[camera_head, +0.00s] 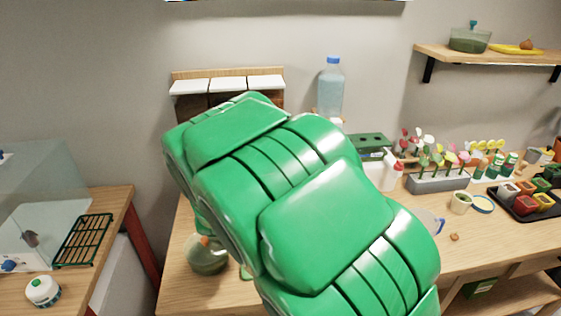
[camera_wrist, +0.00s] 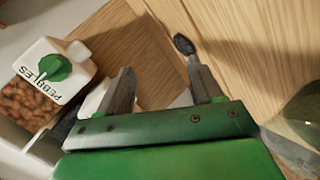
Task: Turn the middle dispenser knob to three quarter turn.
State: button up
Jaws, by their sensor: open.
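The dispenser stands against the wall in the head view, with three white lids (camera_head: 227,84) side by side in a wooden frame. My green arm hides its front, so the middle knob does not show there. In the wrist view, a green knob (camera_wrist: 54,68) sits on a white housing marked PEBBLES at the left, above brown pebbles. I cannot tell whether it is the middle one. My gripper (camera_wrist: 156,58) is open and empty, its fingers apart over wood, to the right of this knob and not touching it. Pale parts behind the fingers are mostly hidden.
A blue-capped bottle (camera_head: 330,88) stands right of the dispenser. A white squeeze bottle (camera_head: 393,176) and a grey planter (camera_head: 438,182) stand farther right. A round glass vessel (camera_head: 207,256) stands left of my arm. Some table front is bare.

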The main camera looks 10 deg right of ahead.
jog(key=d+r+m+g+y, duration=0.2)
jog(key=d+r+m+y, duration=0.6)
jog(key=r+m, duration=0.6)
jog(key=shift+s+d+r+m, duration=0.2)
jog(key=shift+s+d+m, duration=0.25)
jog(key=shift+d+m, duration=0.55)
dwell(0.4)
